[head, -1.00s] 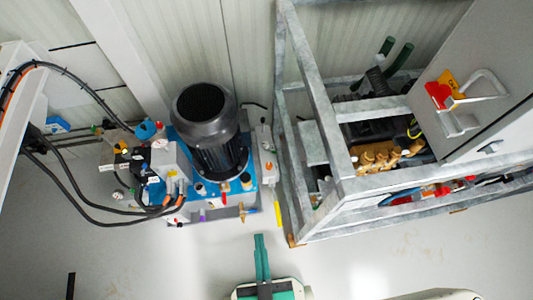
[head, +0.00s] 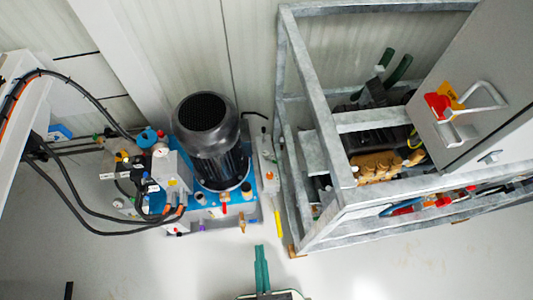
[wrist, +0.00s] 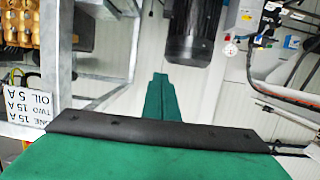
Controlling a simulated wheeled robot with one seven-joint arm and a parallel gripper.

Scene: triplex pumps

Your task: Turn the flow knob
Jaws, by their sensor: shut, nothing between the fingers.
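The blue hydraulic unit (head: 265,183) with a large black motor (head: 206,140) stands at the left centre of the head view. I cannot tell which is the flow knob. My green gripper (head: 259,248) is shut and empty, in front of the unit and apart from it. Its fingers also show in the wrist view (wrist: 160,78), with the motor (wrist: 190,35) beyond them. No knob is between the fingers.
A grey metal frame (head: 310,75) with brass pump parts (head: 378,168) stands to the right. A grey cabinet with a red and yellow switch (head: 440,103) is at the far right. Black hoses (head: 70,205) loop at the left.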

